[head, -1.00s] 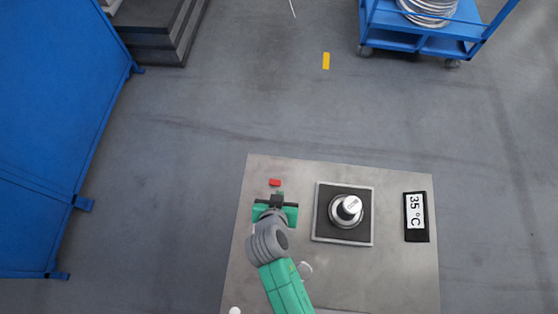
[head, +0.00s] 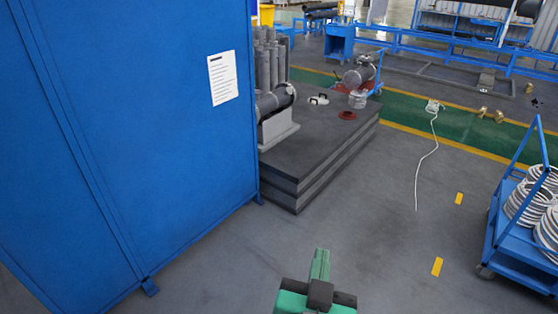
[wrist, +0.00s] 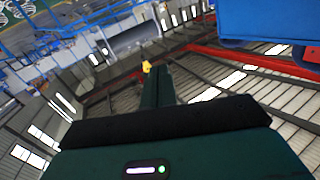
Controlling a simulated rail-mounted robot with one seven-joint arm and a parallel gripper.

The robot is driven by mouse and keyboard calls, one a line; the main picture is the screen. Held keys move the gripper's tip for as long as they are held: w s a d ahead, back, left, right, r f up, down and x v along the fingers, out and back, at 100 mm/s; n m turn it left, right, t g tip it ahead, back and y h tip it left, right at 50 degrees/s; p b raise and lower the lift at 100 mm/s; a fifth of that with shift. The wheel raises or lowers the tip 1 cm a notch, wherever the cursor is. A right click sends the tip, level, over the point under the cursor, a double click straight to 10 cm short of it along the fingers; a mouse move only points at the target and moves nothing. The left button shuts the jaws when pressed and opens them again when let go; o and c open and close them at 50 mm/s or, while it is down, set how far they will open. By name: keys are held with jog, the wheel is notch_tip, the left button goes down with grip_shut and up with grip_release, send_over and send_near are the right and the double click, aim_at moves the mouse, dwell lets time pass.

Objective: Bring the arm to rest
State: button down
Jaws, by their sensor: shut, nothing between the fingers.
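My gripper (head: 320,264) shows at the bottom of the head view, with green fingers together and pointing up the picture. It is shut and empty, held up in front of bare grey floor. In the wrist view my gripper (wrist: 156,84) is also closed, its fingers pointing up the picture towards the far side of the hall and its roof. The rest of my arm is below the head view. The grey table with the dial block and the temperature display is out of view now.
A tall blue cabinet (head: 130,130) fills the left. A dark stepped platform (head: 325,150) with cylinders (head: 268,62) stands behind it. A blue cart (head: 520,235) with coiled cable (head: 548,228) is at the right. A white cord (head: 417,175) lies on the floor. Open floor lies between.

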jog(key=s+a+r+n+t+y, duration=0.1)
jog(key=s+a+r+t, duration=0.2)
jog(key=r, duration=0.7)
jog(key=s+a+r+n+t+y, duration=0.25)
jog(key=s+r, duration=0.25)
jog(key=r, duration=0.4)
jog(key=s+a+r+n+t, duration=0.1)
jog(key=s+a+r+t, duration=0.2)
jog(key=r, duration=0.7)
notch_tip(320, 180, up, 14)
jog(key=d+p, duration=0.1)
jog(key=p, duration=1.4)
jog(key=shift+s+d+y, duration=0.15)
jog(key=shift+y, duration=0.2)
jog(key=shift+r+m, duration=0.1)
jog(key=shift+m, duration=0.15)
